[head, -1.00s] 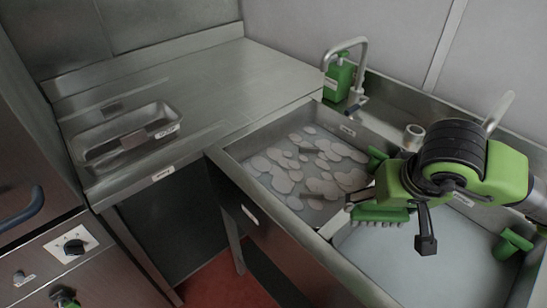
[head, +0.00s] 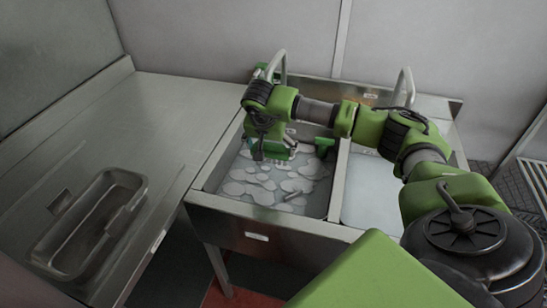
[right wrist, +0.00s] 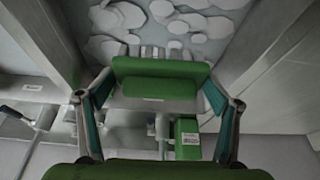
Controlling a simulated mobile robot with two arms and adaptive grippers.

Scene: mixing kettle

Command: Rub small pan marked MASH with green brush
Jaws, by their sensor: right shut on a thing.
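The green brush (head: 278,150) is held in my right gripper (head: 268,146), low over the left sink basin. In the right wrist view the brush (right wrist: 155,78) lies crosswise between the two fingers (right wrist: 158,100), its pale bristles toward the foam. I cannot tell if the bristles touch the foamy water. A small steel pan (head: 122,182) sits on the counter at the left, well apart from the brush. Its marking is not readable here. My left gripper is not in view.
The left basin (head: 205,190) holds water with white foam patches. The right basin (head: 372,195) holds clear-looking water. A green dispenser (right wrist: 188,140) and faucet (head: 283,66) stand behind the sink. A green item (head: 323,143) is near the divider. The counter (head: 165,105) beyond the pan is clear.

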